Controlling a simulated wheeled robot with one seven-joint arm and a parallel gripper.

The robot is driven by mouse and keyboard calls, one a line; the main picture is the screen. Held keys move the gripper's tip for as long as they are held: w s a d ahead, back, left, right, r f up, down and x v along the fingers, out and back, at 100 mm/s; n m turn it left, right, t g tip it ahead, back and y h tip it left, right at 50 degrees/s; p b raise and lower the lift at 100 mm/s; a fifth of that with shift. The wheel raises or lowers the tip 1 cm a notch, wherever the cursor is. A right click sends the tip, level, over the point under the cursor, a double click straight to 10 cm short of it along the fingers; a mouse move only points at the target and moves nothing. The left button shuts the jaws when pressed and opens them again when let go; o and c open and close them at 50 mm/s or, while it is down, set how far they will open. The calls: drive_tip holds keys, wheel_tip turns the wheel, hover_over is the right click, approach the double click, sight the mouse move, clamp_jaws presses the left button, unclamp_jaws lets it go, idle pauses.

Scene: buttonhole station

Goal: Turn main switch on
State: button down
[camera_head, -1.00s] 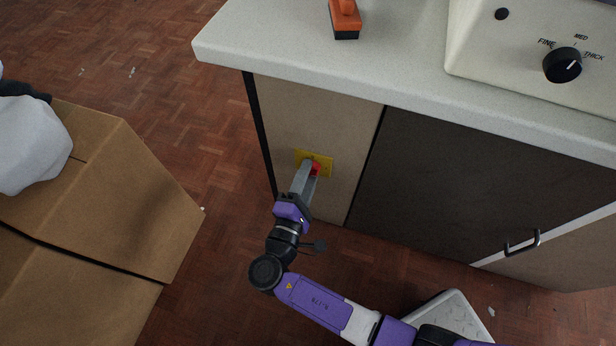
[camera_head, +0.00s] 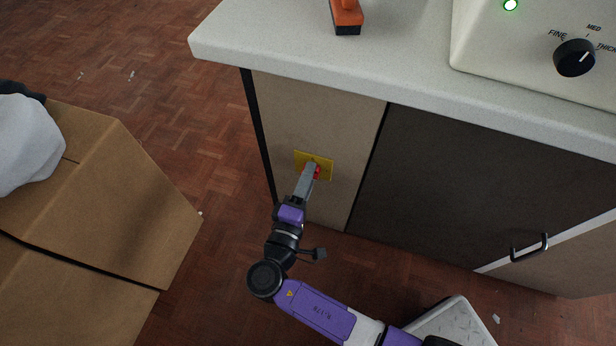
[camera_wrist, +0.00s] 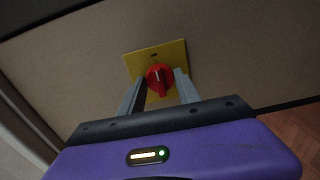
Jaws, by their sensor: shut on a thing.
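The main switch is a red rotary knob (camera_wrist: 159,78) on a yellow plate (camera_wrist: 140,62), fixed to the beige cabinet panel. In the head view the knob (camera_head: 316,172) shows beside my fingers and the plate (camera_head: 325,163) behind them. My gripper (camera_wrist: 160,88) has a finger on each side of the knob and is shut on it. In the head view my gripper (camera_head: 310,175) reaches up to the panel from below. A green lamp (camera_head: 510,5) on the cream machine is lit.
The cream machine (camera_head: 490,50) with a black dial (camera_head: 574,57) stands on the pale worktop (camera_head: 420,75). An orange and black object (camera_head: 346,16) lies there too. A cardboard box (camera_head: 120,190) stands left.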

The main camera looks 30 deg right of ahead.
drive_tip(key=c, duration=0.9)
unclamp_jaws()
drive_tip(key=shift+o, duration=0.2)
drive_tip(key=shift+s+a, duration=0.1)
drive_tip(key=p+v, duration=0.2)
drive_tip(key=v, duration=0.5)
drive_tip(key=shift+s+a, duration=0.2)
drive_tip(key=shift+s, duration=0.05)
